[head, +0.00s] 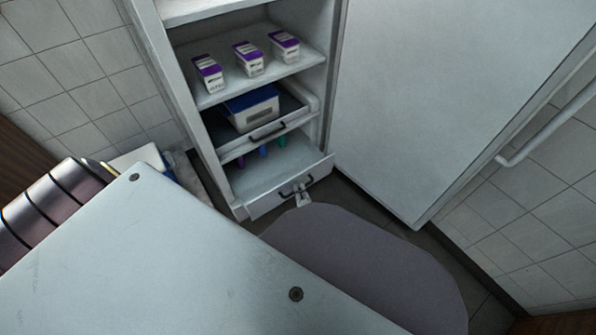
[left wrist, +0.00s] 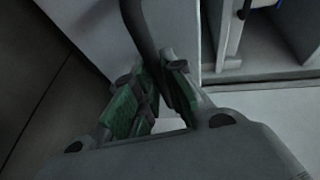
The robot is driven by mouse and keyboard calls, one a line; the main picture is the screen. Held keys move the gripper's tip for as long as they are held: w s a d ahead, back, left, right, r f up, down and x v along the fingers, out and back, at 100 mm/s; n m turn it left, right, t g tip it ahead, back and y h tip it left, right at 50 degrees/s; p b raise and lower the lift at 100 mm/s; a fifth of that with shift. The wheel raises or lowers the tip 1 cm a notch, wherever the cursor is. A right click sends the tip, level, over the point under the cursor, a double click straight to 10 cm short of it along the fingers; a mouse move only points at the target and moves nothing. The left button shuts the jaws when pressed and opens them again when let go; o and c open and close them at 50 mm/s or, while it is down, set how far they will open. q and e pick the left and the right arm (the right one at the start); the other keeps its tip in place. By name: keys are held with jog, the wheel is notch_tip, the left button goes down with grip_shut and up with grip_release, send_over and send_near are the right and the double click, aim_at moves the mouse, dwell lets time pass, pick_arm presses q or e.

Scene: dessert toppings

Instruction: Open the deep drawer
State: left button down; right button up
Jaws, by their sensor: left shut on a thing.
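The deep drawer (head: 319,175) is the lowest one in the tall white cabinet. It stands partly out, and its pale inside shows behind the front. Its dark handle (head: 284,194) is on the front face, and it also shows in the left wrist view (left wrist: 138,22) as a dark curved bar. My left gripper (head: 302,197) is at this handle. In the left wrist view the green-padded fingers (left wrist: 155,97) are shut on the bar. My right gripper is not in view.
A shallower drawer (head: 305,117) above holds a blue-lidded box (head: 252,108). Several purple-topped cartons (head: 249,59) stand on the shelf above. A large cabinet door (head: 430,90) stands open at right. Tiled walls flank the cabinet.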

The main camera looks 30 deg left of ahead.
pick_arm(q)
jog(key=shift+s+d, duration=0.35)
jog(key=shift+d, duration=0.5)
jog(key=shift+s+d, duration=0.35)
jog(key=shift+d, duration=0.5)
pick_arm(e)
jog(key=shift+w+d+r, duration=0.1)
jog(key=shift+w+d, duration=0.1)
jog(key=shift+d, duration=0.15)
pick_arm(q)
jog(key=c, duration=1.5)
grip_release()
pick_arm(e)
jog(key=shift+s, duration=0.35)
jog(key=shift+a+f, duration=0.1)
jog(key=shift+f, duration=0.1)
pick_arm(q)
jog(key=shift+r, duration=0.15)
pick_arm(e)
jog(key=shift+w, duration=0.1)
